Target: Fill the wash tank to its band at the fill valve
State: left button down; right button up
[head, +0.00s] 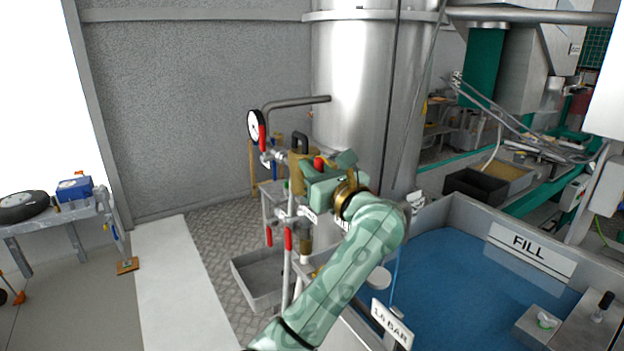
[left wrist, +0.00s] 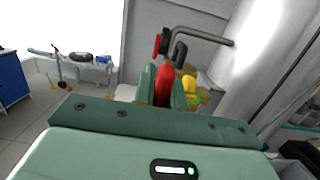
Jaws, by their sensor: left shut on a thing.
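The wash tank (head: 455,205) is an open grey-walled basin at the right of the head view, with blue liquid (head: 440,275) in it. A white FILL sign (head: 528,243) is on its far side. I cannot make out a band on its wall. My left gripper (head: 320,170) is at the pipework in front of the steel column, shut on a red valve handle (head: 318,163). In the left wrist view the red handle (left wrist: 164,86) stands between the two green fingers (left wrist: 179,94). The valve body is mostly hidden behind the gripper. My right gripper is not in view.
A dial gauge (head: 255,125) and more red handles (head: 288,238) are on the pipes beside the gripper. A grey tray (head: 262,279) stands below. A 1.4 BAR sign (head: 391,324) is at the tank's near side. The pale floor strip (head: 172,275) at left is clear.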

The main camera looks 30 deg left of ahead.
pick_arm(q)
jog(key=shift+s+d+f+t+y+b, duration=0.1)
jog(key=shift+d+f+t+y+b, duration=0.2)
jog(key=shift+y+b, duration=0.3)
jog(key=shift+r, duration=0.3)
jog(key=c, duration=1.4)
grip_release()
jog(key=shift+c, duration=0.2)
jog(key=shift+f, duration=0.1)
